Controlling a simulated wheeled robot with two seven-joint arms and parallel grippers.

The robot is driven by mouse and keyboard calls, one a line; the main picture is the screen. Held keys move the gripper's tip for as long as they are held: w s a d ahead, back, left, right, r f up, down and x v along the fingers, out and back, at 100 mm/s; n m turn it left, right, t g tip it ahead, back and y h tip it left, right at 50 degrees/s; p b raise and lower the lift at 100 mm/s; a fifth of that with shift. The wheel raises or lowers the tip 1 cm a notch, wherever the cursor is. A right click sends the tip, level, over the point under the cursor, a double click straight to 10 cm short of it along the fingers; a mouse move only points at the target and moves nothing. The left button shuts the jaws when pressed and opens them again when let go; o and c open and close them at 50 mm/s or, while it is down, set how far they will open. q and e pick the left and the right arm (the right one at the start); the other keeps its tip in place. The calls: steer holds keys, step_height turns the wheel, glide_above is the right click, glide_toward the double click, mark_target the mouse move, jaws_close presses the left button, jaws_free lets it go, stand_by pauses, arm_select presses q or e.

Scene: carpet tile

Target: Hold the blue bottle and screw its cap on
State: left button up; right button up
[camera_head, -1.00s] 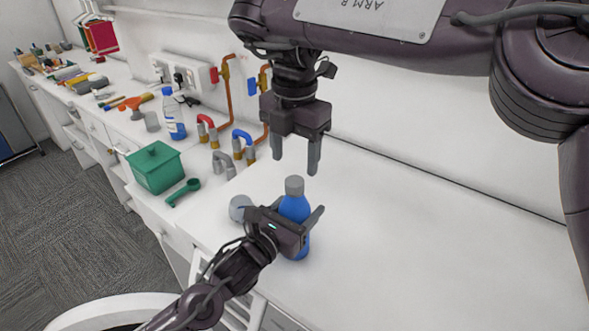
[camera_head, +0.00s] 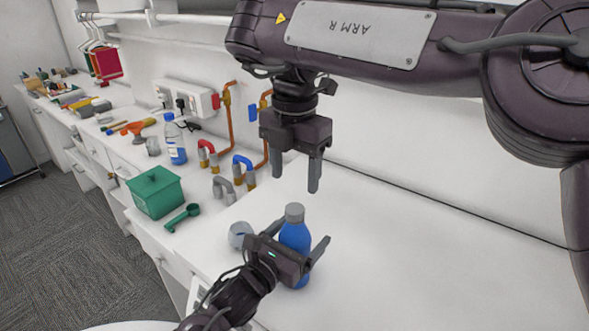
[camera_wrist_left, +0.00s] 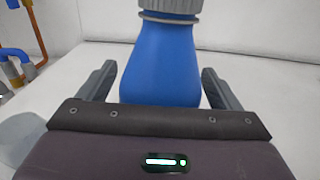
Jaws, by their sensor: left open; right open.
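The blue bottle (camera_head: 295,237) stands upright on the white counter. The grey cap (camera_head: 294,212) sits on top of its neck; I cannot tell how tightly. My left gripper (camera_head: 300,245) is open, with its fingers on either side of the bottle's body. In the left wrist view the bottle (camera_wrist_left: 162,62) fills the space between the fingers, with gaps visible on both sides, and the ribbed cap (camera_wrist_left: 170,5) is cut off at the top. My right gripper (camera_head: 296,176) is open and empty, pointing down above the cap and clear of it.
A grey round object (camera_head: 239,235) lies just left of the bottle. A green box (camera_head: 156,193), a green scoop (camera_head: 182,217), pipe fittings (camera_head: 243,170) and a clear bottle with blue liquid (camera_head: 175,140) stand further left. The counter to the right (camera_head: 430,270) is clear.

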arm_select(q)
steer(key=shift+s+a+f, duration=0.15)
steer(key=shift+s+a, duration=0.05)
steer(key=shift+s, duration=0.1)
arm_select(e)
steer(key=shift+f, duration=0.3)
step_height(320, 180, down, 3)
steer(key=b, duration=0.3)
steer(key=shift+r, duration=0.15)
arm_select(q)
steer(key=v, duration=0.7)
